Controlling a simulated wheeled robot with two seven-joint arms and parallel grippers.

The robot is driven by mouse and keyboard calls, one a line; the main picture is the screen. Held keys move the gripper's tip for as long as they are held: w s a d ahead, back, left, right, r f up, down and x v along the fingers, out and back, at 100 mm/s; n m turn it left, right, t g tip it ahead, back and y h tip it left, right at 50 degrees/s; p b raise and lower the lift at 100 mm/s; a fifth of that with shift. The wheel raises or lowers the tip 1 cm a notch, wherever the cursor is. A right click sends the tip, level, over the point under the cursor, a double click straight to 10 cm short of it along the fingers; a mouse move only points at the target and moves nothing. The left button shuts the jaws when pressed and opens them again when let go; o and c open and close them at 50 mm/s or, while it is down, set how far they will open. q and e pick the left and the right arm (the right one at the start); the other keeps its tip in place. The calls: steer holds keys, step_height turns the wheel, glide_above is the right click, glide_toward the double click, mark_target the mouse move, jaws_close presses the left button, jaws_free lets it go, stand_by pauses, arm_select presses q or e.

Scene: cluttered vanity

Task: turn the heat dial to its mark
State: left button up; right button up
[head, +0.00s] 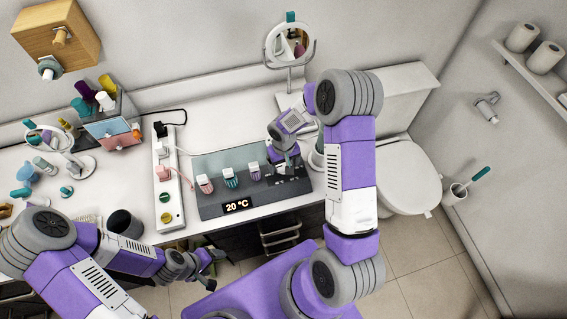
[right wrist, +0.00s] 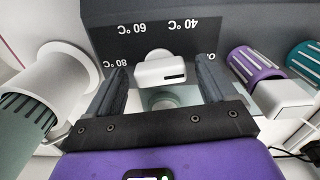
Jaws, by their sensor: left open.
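The heat dial (right wrist: 160,70) is a white knob with a dark slot on its side, seen in the right wrist view. Upside-down marks for 40, 60 and 80 °C are printed on the dark panel around it. My right gripper (head: 284,158) is over the right end of the control panel (head: 215,168). Its two fingers stand apart on either side of the dial, with visible gaps. In the head view the gripper hides the dial. The panel display (head: 237,205) reads 20 °C. My left gripper (head: 212,262) is open and empty, in front of the counter.
Several striped knobs with white caps, such as a teal one (head: 229,178), stand on the panel left of my right gripper. A power strip (head: 167,185) lies to their left. A round mirror (head: 289,45) stands behind. Bottles and a small mirror (head: 48,140) crowd the left counter.

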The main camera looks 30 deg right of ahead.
steer(key=c, duration=1)
steer(key=shift+n, duration=0.3)
steer(key=n+b, duration=0.1)
steer(key=n, duration=1)
steer(key=shift+n, duration=0.3)
steer(key=n, duration=0.3)
steer(key=shift+w+r+n+p, duration=0.1)
steer(key=shift+n+p, duration=0.2)
steer(key=shift+p, duration=0.05)
steer(key=n+p, duration=0.1)
steer(key=n, duration=0.5)
steer(key=shift+p, duration=0.35)
steer(key=shift+n, duration=0.4)
